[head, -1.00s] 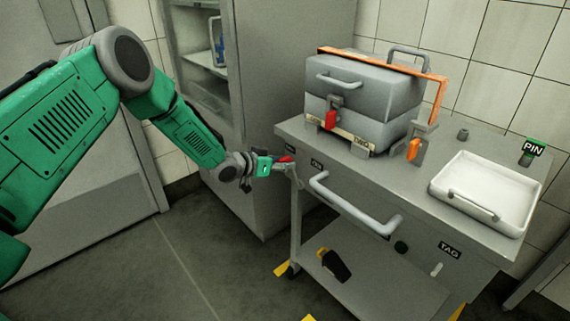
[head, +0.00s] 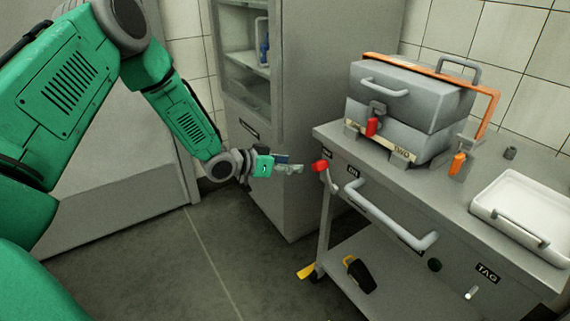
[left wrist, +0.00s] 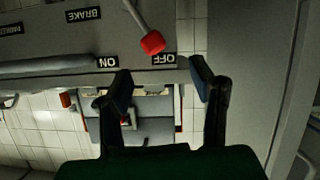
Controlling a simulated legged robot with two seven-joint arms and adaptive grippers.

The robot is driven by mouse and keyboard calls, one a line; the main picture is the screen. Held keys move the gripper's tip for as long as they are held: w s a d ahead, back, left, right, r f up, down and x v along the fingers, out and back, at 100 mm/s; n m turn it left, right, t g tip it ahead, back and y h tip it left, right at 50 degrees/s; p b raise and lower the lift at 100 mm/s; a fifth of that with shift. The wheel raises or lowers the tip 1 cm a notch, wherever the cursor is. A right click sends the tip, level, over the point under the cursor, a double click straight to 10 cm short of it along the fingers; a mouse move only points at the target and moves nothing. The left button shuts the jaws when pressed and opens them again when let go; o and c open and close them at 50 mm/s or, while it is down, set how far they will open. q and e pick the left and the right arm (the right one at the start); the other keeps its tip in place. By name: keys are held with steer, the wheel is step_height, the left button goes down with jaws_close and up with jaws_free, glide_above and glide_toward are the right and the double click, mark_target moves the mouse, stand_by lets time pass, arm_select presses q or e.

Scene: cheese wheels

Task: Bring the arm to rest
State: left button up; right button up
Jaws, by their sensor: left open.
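My left arm comes in from the left in the head view. My left gripper (head: 288,168) is open and empty, in the air just left of the red-knobbed lever (head: 320,166) at the cart's near left corner. A gap shows between the fingertips and the red knob. In the left wrist view the two dark fingers of the left gripper (left wrist: 160,85) are spread apart. The red knob (left wrist: 153,42) shows beyond them, by the OFF label (left wrist: 164,59). My right gripper is in neither view.
The grey cart (head: 480,240) carries a grey latched case (head: 408,100) with an orange frame and a white tray (head: 530,210). A handle bar (head: 390,222) juts from its front. A tall cabinet (head: 310,110) stands behind the gripper. The floor at lower left is clear.

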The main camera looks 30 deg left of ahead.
arm_select(q)
steer(key=shift+v, duration=0.85)
steer(key=s+d+f+n+g+y+p, duration=0.1)
steer(key=s+d+f+g, duration=0.2)
steer(key=s+d+f, duration=0.4)
steer(key=s+d+f+n+g+y+p, duration=0.1)
steer(key=s+d+f+g, duration=0.3)
steer(key=s, duration=0.5)
steer(key=s+f+g+y, duration=0.2)
steer(key=s, duration=0.9)
steer(key=s+f+g+y, duration=0.1)
steer(key=s+f+g, duration=0.1)
steer(key=s, duration=1)
steer(key=shift+a+f+n+g+y+p, duration=0.4)
steer(key=shift+p, duration=0.05)
